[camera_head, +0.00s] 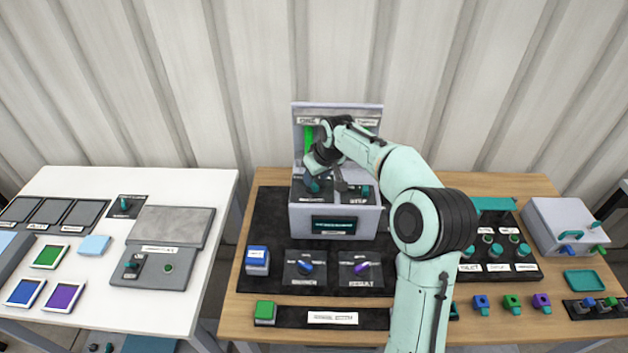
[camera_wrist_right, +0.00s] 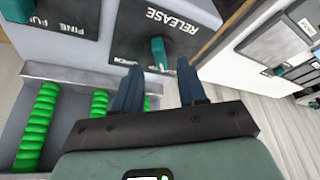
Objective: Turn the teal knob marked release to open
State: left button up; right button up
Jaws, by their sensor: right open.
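The teal release knob (camera_wrist_right: 158,50) stands on a dark panel marked RELEASE, with part of another marking near its base. It also shows in the head view (camera_head: 312,185), on the left of the middle machine's top. My right gripper (camera_wrist_right: 159,68) is open, with one dark finger to each side of the knob's line. The knob shows just ahead of and between the fingertips; I cannot tell whether they touch it. In the head view my right gripper (camera_head: 318,167) is over the machine's left side, partly hidden by its own wrist. My left gripper is not in view.
A second panel with a teal knob (camera_head: 365,191) is on the machine's right. Green coiled columns (camera_wrist_right: 38,125) stand close to the gripper. A raised back plate (camera_head: 340,110) stands behind. A white table (camera_head: 200,185) with other panels is at left.

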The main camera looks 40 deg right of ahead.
aim_at(314, 184)
jog(key=shift+x, duration=1.8)
grip_shut()
